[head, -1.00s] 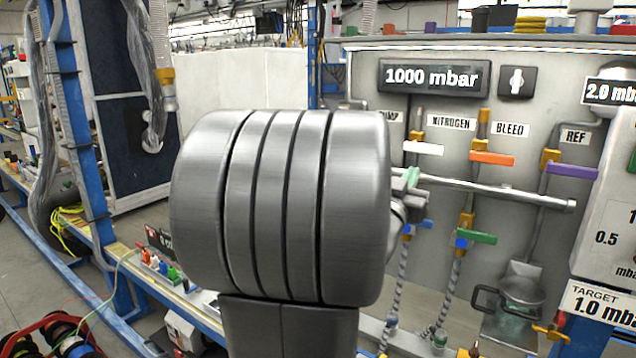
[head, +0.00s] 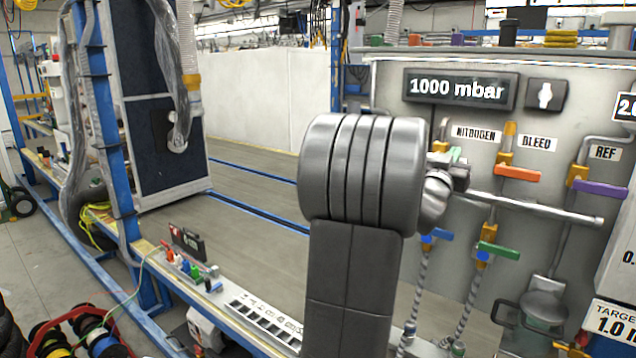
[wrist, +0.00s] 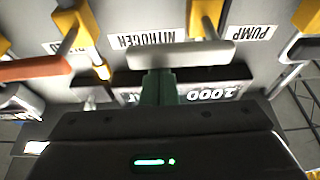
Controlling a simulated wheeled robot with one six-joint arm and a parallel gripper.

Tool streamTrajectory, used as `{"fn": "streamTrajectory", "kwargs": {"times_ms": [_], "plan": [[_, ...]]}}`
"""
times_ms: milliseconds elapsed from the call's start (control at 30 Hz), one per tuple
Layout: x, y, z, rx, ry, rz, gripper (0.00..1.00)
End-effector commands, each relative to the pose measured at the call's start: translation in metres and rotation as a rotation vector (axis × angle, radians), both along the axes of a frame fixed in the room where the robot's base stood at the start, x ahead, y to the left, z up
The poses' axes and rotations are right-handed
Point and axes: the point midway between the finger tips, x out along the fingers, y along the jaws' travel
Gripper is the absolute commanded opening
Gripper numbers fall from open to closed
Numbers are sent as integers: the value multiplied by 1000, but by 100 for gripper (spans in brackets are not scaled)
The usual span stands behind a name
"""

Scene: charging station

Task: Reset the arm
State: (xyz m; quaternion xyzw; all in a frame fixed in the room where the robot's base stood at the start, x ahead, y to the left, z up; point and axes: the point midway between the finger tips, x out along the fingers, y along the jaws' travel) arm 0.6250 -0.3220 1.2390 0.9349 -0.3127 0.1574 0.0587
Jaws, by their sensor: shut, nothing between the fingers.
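My gripper (wrist: 158,90) shows in the wrist view, with dark green fingers shut and empty. They are close to the white valve handle (wrist: 180,55) by the upside-down NITROGEN label (wrist: 146,38); I cannot tell whether they touch it. In the head view my grey arm, with its ribbed round joint, stands in front of the panel (head: 400,85). It hides most of my gripper and the PUMP label there.
The panel carries an orange handle (head: 517,173), a purple handle (head: 600,189), a green handle (head: 499,250) and a long metal rod (head: 545,207). Its display (head: 460,88) reads 1000 mbar. A blue-framed bench (head: 150,250) runs along the left. Floor is open behind my arm.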

Motion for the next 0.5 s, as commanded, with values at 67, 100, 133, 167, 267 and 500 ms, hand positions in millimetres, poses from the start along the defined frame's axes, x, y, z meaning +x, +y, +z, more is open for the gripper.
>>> {"fn": "streamTrajectory", "kwargs": {"times_ms": [67, 100, 133, 167, 267, 500], "plan": [[0, 1, 3, -19, 21, 1, 0], [0, 1, 3, -28, 26, 1, 0], [0, 1, 3, -33, 30, 1, 0], [0, 1, 3, -37, 33, 0, 0], [0, 1, 3, -44, 38, 1, 0], [0, 2, 2, -45, 39, 0, 0]]}}
